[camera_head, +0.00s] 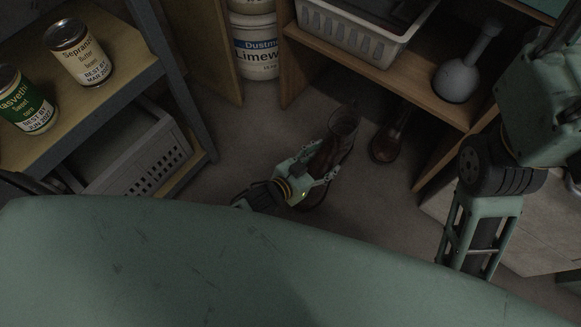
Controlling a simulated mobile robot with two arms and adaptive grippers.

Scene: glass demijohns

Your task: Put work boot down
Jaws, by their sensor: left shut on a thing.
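A wooden shelf (420,84) behind holds a white basket (372,48) and a grey flask-shaped thing (457,80). White buckets (256,50) stand behind. At left, a rack holds cans (78,54) above a grey crate (140,160). Floor left of the boot is clear.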

